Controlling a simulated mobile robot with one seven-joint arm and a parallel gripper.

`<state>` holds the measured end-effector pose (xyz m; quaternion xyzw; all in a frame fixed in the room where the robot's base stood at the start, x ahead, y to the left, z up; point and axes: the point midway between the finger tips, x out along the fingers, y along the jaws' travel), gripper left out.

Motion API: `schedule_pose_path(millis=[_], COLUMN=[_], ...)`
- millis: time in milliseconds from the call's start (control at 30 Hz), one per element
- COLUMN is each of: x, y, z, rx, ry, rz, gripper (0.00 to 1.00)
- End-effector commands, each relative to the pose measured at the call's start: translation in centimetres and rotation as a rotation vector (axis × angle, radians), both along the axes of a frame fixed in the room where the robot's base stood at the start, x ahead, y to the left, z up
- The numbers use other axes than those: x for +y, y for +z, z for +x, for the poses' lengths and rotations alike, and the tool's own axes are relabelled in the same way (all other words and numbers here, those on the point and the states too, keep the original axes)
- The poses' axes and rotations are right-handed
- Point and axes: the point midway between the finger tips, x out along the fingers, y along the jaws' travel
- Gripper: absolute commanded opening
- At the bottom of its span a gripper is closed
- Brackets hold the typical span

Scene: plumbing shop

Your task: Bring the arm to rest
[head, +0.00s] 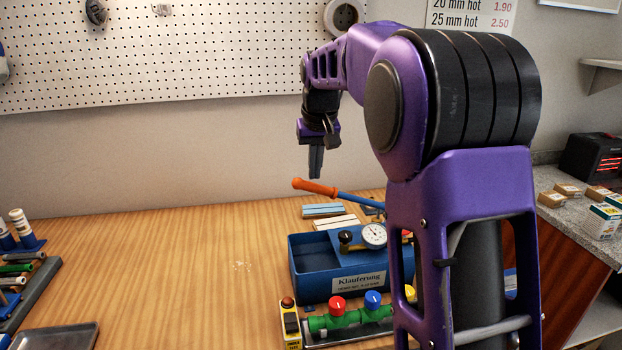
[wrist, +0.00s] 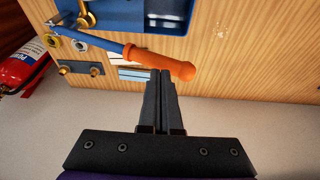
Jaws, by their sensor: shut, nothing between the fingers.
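My purple arm rises on the right of the head view, bent over the workbench (head: 180,245). My gripper (head: 315,176) points down above the bench, near the wall. Its fingers are shut together and empty, which the wrist view also shows (wrist: 163,75). An orange-handled lever (head: 316,187) on the blue test pump (head: 300,276) lies just below the fingertips in the head view. In the wrist view the orange handle (wrist: 160,62) appears right beyond the fingertips. I cannot tell the exact gap, but the fingers do not hold it.
A green manifold with red and blue knobs (head: 348,318) stands in front of the pump. Pale blocks (head: 325,210) lie behind it. A metal tray (head: 55,338) and racks are at left. A fire extinguisher (wrist: 20,68) shows in the wrist view. The bench's middle is clear.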

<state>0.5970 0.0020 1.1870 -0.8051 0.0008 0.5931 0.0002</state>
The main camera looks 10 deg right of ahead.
Motion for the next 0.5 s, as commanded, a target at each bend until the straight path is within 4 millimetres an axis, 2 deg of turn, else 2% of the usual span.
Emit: schedule_pose_path(millis=[300, 500], x=[0.0, 0.0], y=[0.4, 3.0], z=[0.0, 0.0], rx=[0.000, -0.002], ry=[0.001, 0.001], rz=[0.001, 0.001], gripper=[0.00, 0.00])
